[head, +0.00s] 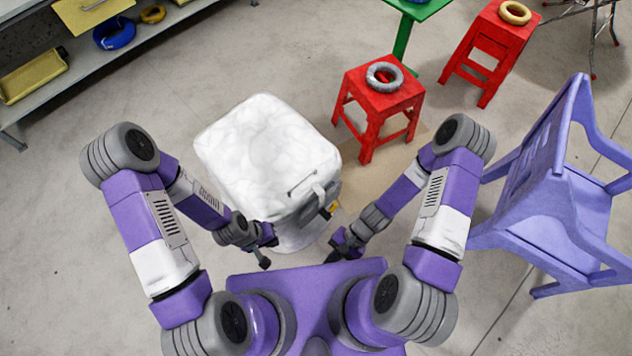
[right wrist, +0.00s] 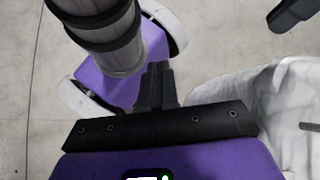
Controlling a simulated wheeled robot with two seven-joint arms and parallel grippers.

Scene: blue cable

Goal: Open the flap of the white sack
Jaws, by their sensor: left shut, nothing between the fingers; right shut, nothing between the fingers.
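The white sack (head: 265,150) stands on the floor in front of me, with a pale, wrinkled top. A thin handle-like line and a strap (head: 318,190) show on its near right side, with a small yellow and dark piece (head: 331,208) below. I cannot tell where the flap's edge lies. My left gripper (head: 264,258) is shut and empty at the sack's near side. My right gripper (head: 338,252) is shut and empty, just right of the sack's near lower corner. In the right wrist view its fingers (right wrist: 156,85) are together, apart from the sack (right wrist: 292,115) at the right.
A red stool (head: 380,105) with a grey cable ring (head: 384,76) stands behind and right of the sack. A second red stool (head: 490,45) is farther back. A lilac chair (head: 555,200) stands at right, a shelf (head: 80,55) at upper left. Floor left of the sack is clear.

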